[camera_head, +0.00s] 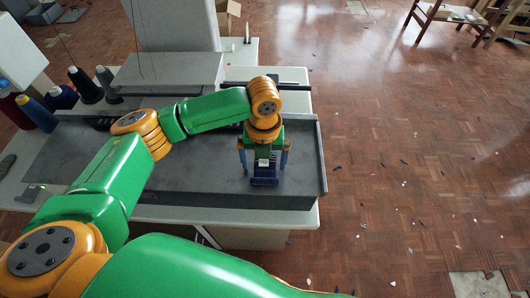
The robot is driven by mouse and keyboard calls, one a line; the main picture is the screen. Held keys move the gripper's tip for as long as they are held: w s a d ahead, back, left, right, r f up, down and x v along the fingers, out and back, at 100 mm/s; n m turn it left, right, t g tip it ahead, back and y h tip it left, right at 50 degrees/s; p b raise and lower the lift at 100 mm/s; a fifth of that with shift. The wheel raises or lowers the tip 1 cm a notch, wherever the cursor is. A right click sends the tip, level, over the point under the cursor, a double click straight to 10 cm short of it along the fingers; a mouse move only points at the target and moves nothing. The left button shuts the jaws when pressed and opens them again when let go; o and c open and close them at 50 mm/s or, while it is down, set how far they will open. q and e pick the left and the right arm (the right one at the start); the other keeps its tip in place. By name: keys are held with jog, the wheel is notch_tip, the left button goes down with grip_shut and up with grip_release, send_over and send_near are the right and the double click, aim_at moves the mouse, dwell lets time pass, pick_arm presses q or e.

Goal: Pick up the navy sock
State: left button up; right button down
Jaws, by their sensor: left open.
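My left gripper (264,168) is open over the grey tray (205,172) on the sewing table, near the tray's right end. It points down, with one blue finger on each side. A dark navy item, which looks like the navy sock (264,182), lies in the tray just below and in front of the gripper. The gripper hides part of it, and I cannot tell whether the fingers touch it. My right gripper is out of view.
Several thread cones (85,85) stand at the table's left. A grey machine bed (170,73) is behind the tray. A cardboard box (228,14) stands at the back. The wooden floor (400,150) at right is open, with small scraps.

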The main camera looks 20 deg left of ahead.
pick_arm(q)
jog(key=shift+w+f, duration=0.4)
jog(key=shift+w, duration=0.15)
jog(key=shift+s+r, duration=0.1)
jog(key=shift+s, duration=0.05)
jog(key=c, duration=1.2)
